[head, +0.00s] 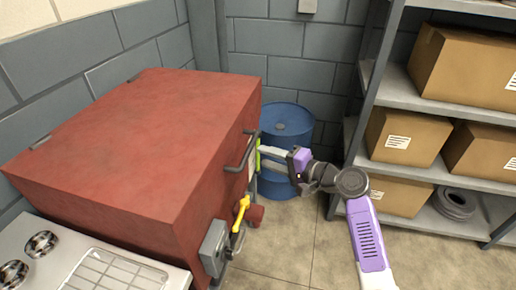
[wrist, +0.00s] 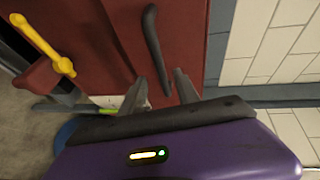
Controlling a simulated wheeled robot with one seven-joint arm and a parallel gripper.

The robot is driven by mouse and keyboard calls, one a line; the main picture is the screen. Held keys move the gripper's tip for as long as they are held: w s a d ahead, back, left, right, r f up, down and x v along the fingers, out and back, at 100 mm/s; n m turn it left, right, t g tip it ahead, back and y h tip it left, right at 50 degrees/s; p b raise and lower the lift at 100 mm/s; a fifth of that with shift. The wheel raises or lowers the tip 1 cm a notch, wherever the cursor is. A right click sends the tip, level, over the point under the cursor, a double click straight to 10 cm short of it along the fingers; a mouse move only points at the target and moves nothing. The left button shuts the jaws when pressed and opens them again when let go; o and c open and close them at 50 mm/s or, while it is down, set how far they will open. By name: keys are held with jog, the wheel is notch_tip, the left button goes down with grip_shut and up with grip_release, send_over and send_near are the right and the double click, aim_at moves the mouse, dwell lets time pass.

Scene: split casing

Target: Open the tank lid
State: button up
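The tank is a large red box, and its lid (head: 150,125) lies flat and closed on top. A dark bar handle (head: 238,158) sits on the side facing my gripper; it also shows in the wrist view (wrist: 152,35). My gripper (head: 262,153) is beside the handle, at the tank's right side. In the wrist view, my gripper's fingers (wrist: 160,76) are apart, with the handle's lower end between them in the picture. I cannot tell whether they touch it. A yellow lever (head: 241,212) is below the handle and also shows in the wrist view (wrist: 42,45).
A grey box (head: 214,248) is on the tank's side near the lever. A blue drum (head: 287,118) stands behind my gripper. Shelves (head: 420,170) with cardboard boxes (head: 401,136) stand at the right. A white panel with knobs (head: 60,250) is at front left. The floor between is clear.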

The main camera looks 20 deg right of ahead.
aim_at(248, 149)
jog(key=x, duration=0.7)
jog(key=shift+w+a, duration=0.2)
grip_shut()
jog(key=shift+f, duration=0.15)
dwell(1.1)
